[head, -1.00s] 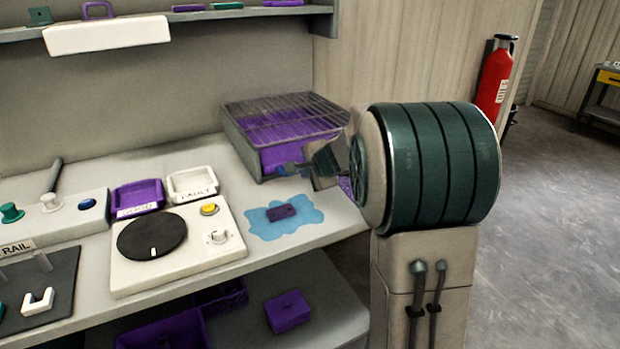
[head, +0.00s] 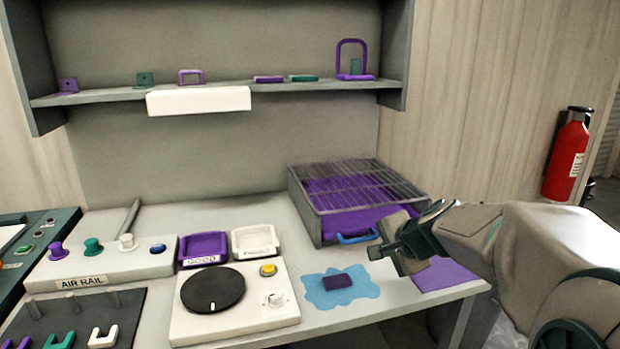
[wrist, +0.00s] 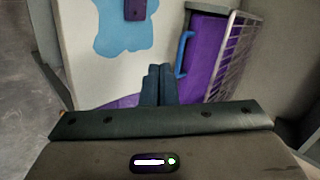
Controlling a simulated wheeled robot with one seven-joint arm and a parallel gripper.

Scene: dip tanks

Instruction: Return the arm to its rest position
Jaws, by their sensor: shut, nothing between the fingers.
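My gripper (head: 374,251) is at the right of the bench in the head view, held above the bench near the front of the grey tank with the wire rack. Its fingers are together and empty. In the wrist view my gripper's closed fingers (wrist: 158,84) point over the bench top, beside the blue handle (wrist: 184,54) of the purple drawer front. My arm comes in from the right side of the head view. A small purple block (head: 337,282) lies on a blue puddle-shaped patch (head: 312,296), left of and below my gripper.
The wire-topped tank (head: 303,207) stands at the bench's back right. A turntable unit (head: 190,324), purple and white trays, and an AIR RAIL panel (head: 115,278) fill the left. A shelf (head: 120,94) hangs above. A red extinguisher (head: 567,160) hangs at right.

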